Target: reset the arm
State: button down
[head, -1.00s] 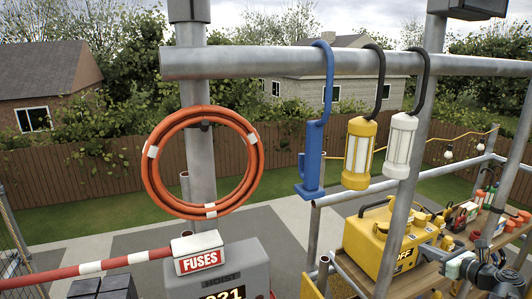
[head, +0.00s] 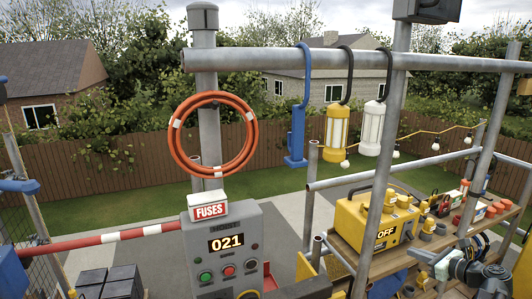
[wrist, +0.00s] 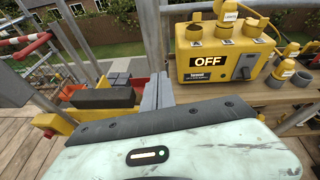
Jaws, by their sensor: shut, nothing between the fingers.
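My gripper (wrist: 157,92) shows in the wrist view as grey fingers standing together past the dark edge of my pale wrist casing. It is shut with nothing between the fingers. Behind it, to the right, the yellow power box (wrist: 228,50) reads "OFF" and stands on the wooden bench. A dark block (wrist: 103,98) lies on a yellow support to the left of the fingers, apart from them as far as I can tell. In the head view my arm is at the bottom right, in front of the bench; its fingertips are hard to make out there.
In the head view a grey hoist panel (head: 228,262) reads "021", with a "FUSES" box (head: 208,207) above. An orange hose coil (head: 178,160) hangs on the post. Blue, yellow and white hook-hung items hang from the rail (head: 270,60). Dark tiles (head: 108,283) are stacked bottom left.

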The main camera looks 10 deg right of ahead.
jog(key=w+a+f+n+g, duration=0.1)
jog(key=a+f+n+g, duration=0.3)
jog(key=a, duration=0.4)
jog(key=w+a+f+n+g+y, duration=0.1)
jog(key=a+f+n, duration=0.2)
jog(key=a+n, duration=0.45)
jog(key=w+a+f+n+g, duration=0.1)
jog(key=a+f+n+g, duration=0.25)
jog(key=a, duration=0.65)
jog(key=s+a+f+n+g+h, duration=0.2)
jog(key=s+a+n, duration=0.1)
jog(key=a+n, duration=0.5)
jog(key=s+a+f+n+g+h, duration=0.3)
jog(key=s+a+n, duration=0.1)
jog(key=a+n, duration=0.4)
jog(key=shift+s+f, duration=0.2)
jog(key=shift+f, duration=0.05)
jog(key=shift+d, duration=0.1)
